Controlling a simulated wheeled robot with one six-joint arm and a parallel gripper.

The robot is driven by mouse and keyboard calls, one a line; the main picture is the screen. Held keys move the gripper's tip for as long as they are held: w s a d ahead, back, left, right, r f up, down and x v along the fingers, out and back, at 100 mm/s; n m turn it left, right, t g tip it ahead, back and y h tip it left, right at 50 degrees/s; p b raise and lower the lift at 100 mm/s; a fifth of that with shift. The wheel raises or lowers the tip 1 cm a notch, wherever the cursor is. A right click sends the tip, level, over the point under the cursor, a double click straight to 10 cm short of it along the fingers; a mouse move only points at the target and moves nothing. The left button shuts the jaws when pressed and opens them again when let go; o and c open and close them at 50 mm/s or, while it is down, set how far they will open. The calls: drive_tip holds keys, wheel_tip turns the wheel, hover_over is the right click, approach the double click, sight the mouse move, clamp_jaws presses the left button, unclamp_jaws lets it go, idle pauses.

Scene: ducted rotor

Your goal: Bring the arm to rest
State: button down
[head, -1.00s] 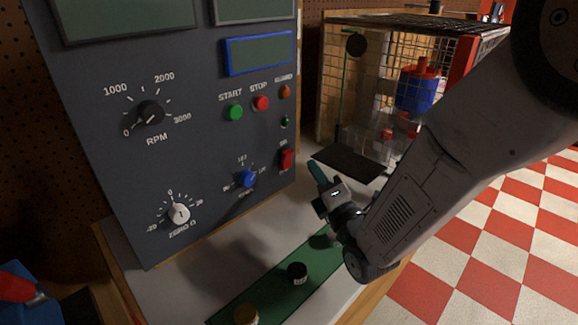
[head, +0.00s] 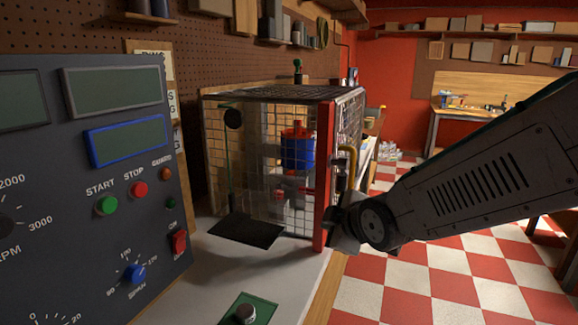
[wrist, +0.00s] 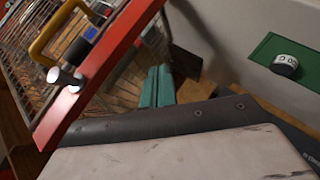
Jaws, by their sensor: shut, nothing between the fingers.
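My arm stretches in from the right in the head view, with its wrist (head: 345,228) in front of the cage's red post, near the bench's right edge. In the wrist view my gripper (wrist: 157,85) shows two teal fingers close together, shut and empty. They are beside the cage's red frame (wrist: 100,75) and appear apart from it. In the head view the fingers cannot be made out. The mesh cage (head: 270,92) stands on the bench, with a blue and red rotor unit (head: 298,150) inside. A yellow handle (head: 349,160) is by the red post.
The control panel (head: 85,230) stands at the left with knobs and buttons. A black mat (head: 245,231) lies before the cage. A dark-topped knob (head: 245,313) sits on a green strip (head: 265,303). Open checkered floor (head: 440,270) lies right of the bench (head: 215,270).

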drive_tip(key=s+d+r+m+g+h, duration=0.1)
drive_tip(key=s+d+m+g+h, duration=0.25)
drive_tip(key=s+d+m, duration=0.65)
drive_tip(key=s+d+m+g, duration=0.2)
drive_tip(key=s+d+m, duration=0.1)
drive_tip(key=s, duration=0.6)
drive_tip(key=s+d+r+m+g, duration=0.1)
drive_tip(key=s+d+m+g, duration=0.1)
drive_tip(key=s+d, duration=0.3)
drive_tip(key=s+g, duration=0.1)
drive_tip(key=s, duration=0.3)
drive_tip(key=shift+m+g+h, duration=0.35)
drive_tip(key=shift+m, duration=0.05)
drive_tip(key=shift+s, duration=0.1)
